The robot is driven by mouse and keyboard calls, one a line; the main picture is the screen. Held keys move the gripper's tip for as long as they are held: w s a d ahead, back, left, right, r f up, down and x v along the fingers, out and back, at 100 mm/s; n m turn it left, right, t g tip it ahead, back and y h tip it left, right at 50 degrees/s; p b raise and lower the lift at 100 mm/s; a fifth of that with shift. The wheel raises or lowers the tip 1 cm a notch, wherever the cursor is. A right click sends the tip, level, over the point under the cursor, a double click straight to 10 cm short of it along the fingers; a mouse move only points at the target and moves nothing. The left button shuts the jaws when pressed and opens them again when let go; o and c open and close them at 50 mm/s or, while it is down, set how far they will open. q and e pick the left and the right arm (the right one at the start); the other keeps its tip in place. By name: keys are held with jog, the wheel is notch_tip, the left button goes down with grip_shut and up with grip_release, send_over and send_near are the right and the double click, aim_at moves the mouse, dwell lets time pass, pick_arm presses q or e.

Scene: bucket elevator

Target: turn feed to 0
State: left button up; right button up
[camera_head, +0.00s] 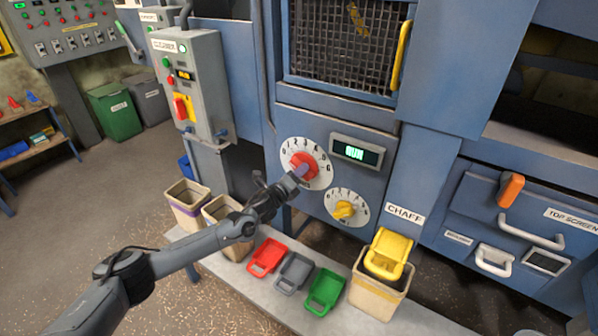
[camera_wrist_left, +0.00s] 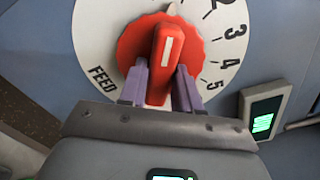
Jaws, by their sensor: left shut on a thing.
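The red feed knob (camera_head: 304,161) sits on a round white dial (camera_head: 326,172) on the blue machine front. In the left wrist view the knob (camera_wrist_left: 166,50) has a raised grip bar with a white line pointing nearly straight up in that picture. The dial (camera_wrist_left: 95,45) there shows FEED and numbers 2 to 5. The number at the white line is outside the picture. My left gripper (camera_head: 301,171) has its two purple fingers (camera_wrist_left: 161,80) on either side of the grip bar, shut on it. My right gripper is not in view.
Below right is a yellow knob (camera_head: 344,210) on a second dial. A green-lit display (camera_head: 357,152) reads RUN. Red, grey and green scoops (camera_head: 325,291) and several bins stand on a low bench. A grey control box (camera_head: 190,85) hangs to the left.

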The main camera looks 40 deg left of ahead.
pick_arm(q)
jog(key=n+p, duration=0.1)
jog(key=n, duration=0.2)
jog(key=shift+r+n+p, duration=0.1)
jog(key=shift+n+p, duration=0.2)
jog(key=shift+n, duration=0.1)
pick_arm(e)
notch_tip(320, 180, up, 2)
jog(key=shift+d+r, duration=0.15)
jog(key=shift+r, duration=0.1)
pick_arm(q)
jog(key=o, duration=1)
jog(key=shift+c, duration=0.2)
jog(key=shift+s, duration=0.1)
